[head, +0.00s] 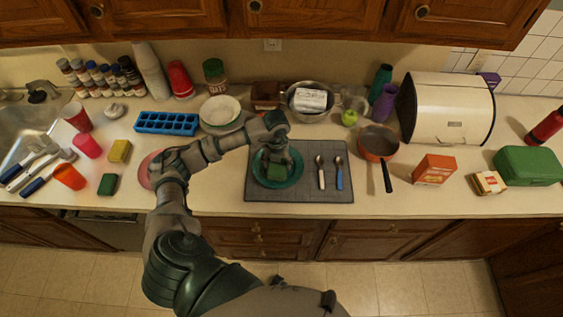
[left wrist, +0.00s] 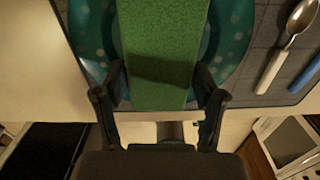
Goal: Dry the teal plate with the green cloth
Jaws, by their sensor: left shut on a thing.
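The teal plate (head: 296,171) lies on the grey drying mat (head: 325,193) at the middle of the counter. The green cloth (head: 277,173) is a folded block over the middle of the plate. My left gripper (head: 275,160) is above the plate, pointing down, and is shut on the cloth. In the left wrist view the gripper (left wrist: 160,100) has a finger on each side of the cloth (left wrist: 162,45), and the spotted plate (left wrist: 232,40) shows behind it. Whether the cloth touches the plate is hard to tell. My right gripper is not in view.
Two spoons, one white-handled (head: 320,175) and one blue-handled (head: 339,176), lie on the mat right of the plate. An orange pan (head: 378,141) stands beyond them. A pink plate (head: 146,169) is partly hidden by my left arm.

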